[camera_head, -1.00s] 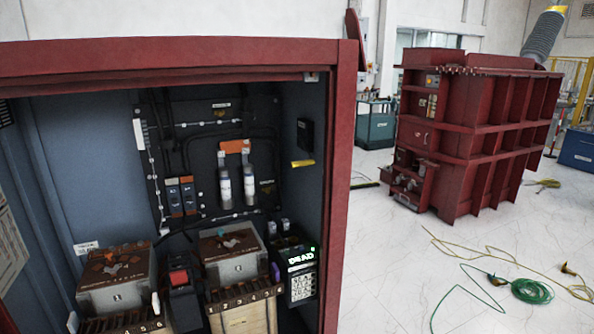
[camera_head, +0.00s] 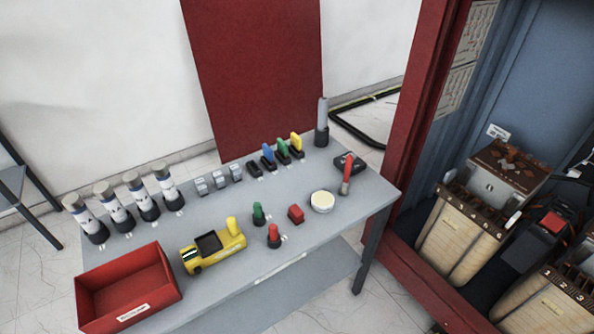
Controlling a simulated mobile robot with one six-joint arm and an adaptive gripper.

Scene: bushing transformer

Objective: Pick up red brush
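Several items stand on a grey table (camera_head: 215,283) left of the cabinet. A slim upright red-handled tool (camera_head: 348,168) with a pale lower end stands near the right end, by a dark block. A short red upright piece (camera_head: 274,233) with a dark base stands near the front edge, beside a similar green one (camera_head: 258,211). I cannot tell for sure which of the two red pieces is the brush. My gripper is not in view.
A red bin (camera_head: 125,285) and a yellow tool (camera_head: 213,247) are at the front left of the table. Grey-white cylinders (camera_head: 116,208) line the back left. The open red cabinet (camera_head: 412,140) is close on the right.

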